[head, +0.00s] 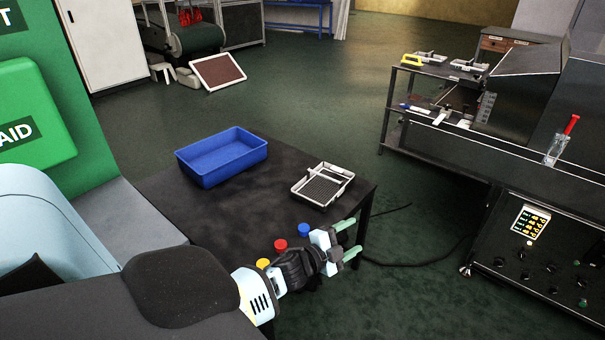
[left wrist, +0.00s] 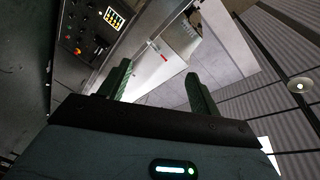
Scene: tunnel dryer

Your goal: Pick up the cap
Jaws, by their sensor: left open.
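Three small round caps are in a row at the near edge of the dark table in the head view: a yellow cap (head: 262,263), a red cap (head: 280,245) and a blue cap (head: 304,230). My left gripper (head: 352,238) is to the right of the blue cap, near the table's corner, and its green fingers point right, away from the caps. It is open with nothing between the fingers. In the left wrist view the two fingers (left wrist: 155,74) are apart, and no cap shows there. My left wrist partly covers the area beside the yellow and red caps. My right gripper is not in view.
A blue bin (head: 222,178) and a white-framed mesh tray (head: 340,172) stand on the dark table (head: 180,205). The tabletop between them and the caps is clear. A dark machine (head: 530,210) with a control panel stands at the right, across open green floor.

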